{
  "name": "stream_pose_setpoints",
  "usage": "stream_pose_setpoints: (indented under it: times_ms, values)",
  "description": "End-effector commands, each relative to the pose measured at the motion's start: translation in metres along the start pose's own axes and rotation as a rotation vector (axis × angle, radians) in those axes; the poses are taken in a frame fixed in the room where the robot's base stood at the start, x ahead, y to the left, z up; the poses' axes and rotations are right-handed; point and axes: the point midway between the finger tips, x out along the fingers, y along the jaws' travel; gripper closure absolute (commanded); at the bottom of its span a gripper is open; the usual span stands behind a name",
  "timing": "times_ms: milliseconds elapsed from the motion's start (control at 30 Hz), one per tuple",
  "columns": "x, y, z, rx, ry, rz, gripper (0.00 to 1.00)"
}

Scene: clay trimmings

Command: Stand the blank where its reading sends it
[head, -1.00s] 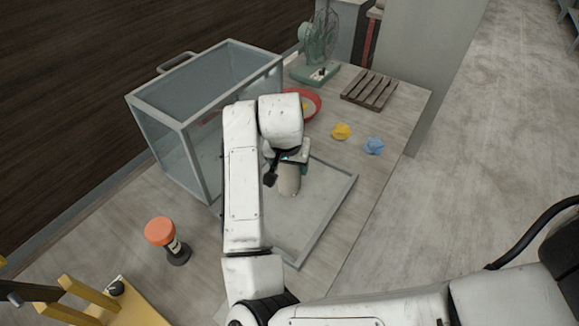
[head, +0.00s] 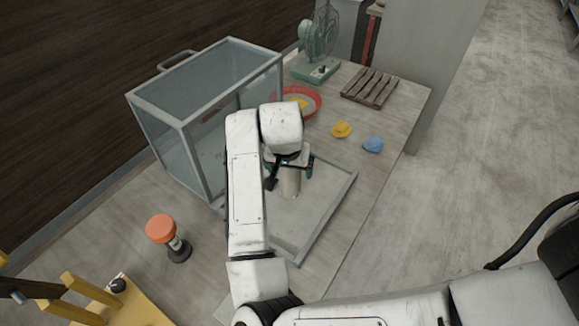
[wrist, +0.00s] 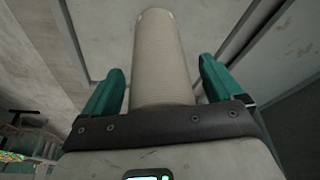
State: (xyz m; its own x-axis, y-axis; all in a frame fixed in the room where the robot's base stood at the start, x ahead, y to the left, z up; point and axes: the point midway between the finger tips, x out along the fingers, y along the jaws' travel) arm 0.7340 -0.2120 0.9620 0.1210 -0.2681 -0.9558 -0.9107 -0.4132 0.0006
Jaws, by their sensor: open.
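The blank (head: 289,182) is a plain pale grey-beige cylinder. It appears to stand upright within the flat, grey-rimmed tray (head: 318,228). My gripper (head: 288,167) is at its upper part, with teal fingers apart on either side. In the wrist view the blank (wrist: 158,50) lies between the fingers of my gripper (wrist: 160,80), with a visible gap on each side. No reading or marking can be made out on it. The wrist and arm hide part of its top and of the tray.
A clear-walled case (head: 205,110) stands left of the arm. A red dish (head: 308,98), green fan (head: 317,45), slatted wooden rack (head: 370,87), yellow lump (head: 341,130) and blue lump (head: 373,145) are beyond. An orange-topped black object (head: 165,235) stands at left, near yellow framework (head: 90,300).

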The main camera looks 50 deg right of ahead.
Motion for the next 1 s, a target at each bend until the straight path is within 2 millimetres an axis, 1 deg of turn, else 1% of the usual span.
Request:
stream_pose_setpoints:
  times_ms: [133, 267, 367, 600, 700, 800, 900, 1000]
  values:
    - [-0.003, 0.0, -0.001, 0.0, 0.0, -0.001, 0.07]
    - [-0.013, 0.0, -0.001, 0.002, 0.003, -0.001, 0.07]
    - [-0.029, 0.0, -0.001, 0.003, 0.003, -0.003, 0.07]
    - [-0.08, 0.0, -0.001, 0.003, 0.003, -0.004, 0.07]
    - [-0.097, 0.0, -0.002, 0.003, 0.003, -0.003, 0.07]
    - [-0.111, -0.001, -0.001, 0.002, 0.002, -0.002, 0.07]
    - [-0.119, 0.0, -0.001, 0.002, 0.001, -0.001, 0.07]
    - [-0.123, 0.0, -0.001, 0.001, 0.001, -0.001, 0.07]
